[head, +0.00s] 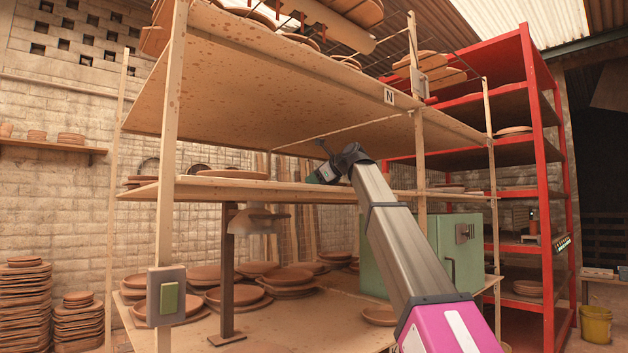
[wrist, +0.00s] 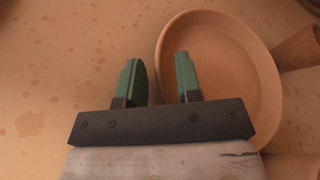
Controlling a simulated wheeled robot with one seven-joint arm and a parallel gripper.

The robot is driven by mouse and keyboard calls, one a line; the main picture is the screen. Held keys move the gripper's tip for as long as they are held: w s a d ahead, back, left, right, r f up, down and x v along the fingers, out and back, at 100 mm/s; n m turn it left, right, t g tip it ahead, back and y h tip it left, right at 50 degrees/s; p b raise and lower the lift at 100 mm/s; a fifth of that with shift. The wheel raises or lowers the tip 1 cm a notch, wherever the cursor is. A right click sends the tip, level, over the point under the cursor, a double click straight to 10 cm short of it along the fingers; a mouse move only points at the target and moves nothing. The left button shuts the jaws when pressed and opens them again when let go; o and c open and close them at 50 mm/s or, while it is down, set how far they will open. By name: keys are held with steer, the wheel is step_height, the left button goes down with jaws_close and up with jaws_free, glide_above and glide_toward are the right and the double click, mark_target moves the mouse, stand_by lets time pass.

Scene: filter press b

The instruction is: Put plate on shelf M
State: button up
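My gripper (wrist: 157,75) is open in the wrist view, its two green fingers apart. A round terracotta plate (wrist: 232,70) with a raised rim lies on a spotted tan board (wrist: 60,75). The plate's left rim runs between the fingers in the picture. The right finger overlaps the plate and the left finger is over bare board; I cannot tell the height gap. In the head view my gripper (head: 324,168) is at the middle shelf board (head: 270,190), under the upper shelf marked N (head: 389,96). I can read no M label.
A flat plate (head: 232,174) lies on the middle board to the left. Several plates (head: 285,277) and a green metal box (head: 452,255) stand on the lower board. Wooden posts (head: 170,130) bound the shelves. A red rack (head: 542,130) stands to the right.

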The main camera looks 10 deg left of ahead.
steer(key=shift+s+d+r, duration=0.1)
steer(key=shift+r, duration=0.05)
steer(key=v, duration=1.1)
steer(key=shift+s+d+r, duration=0.15)
steer(key=shift+d, duration=0.15)
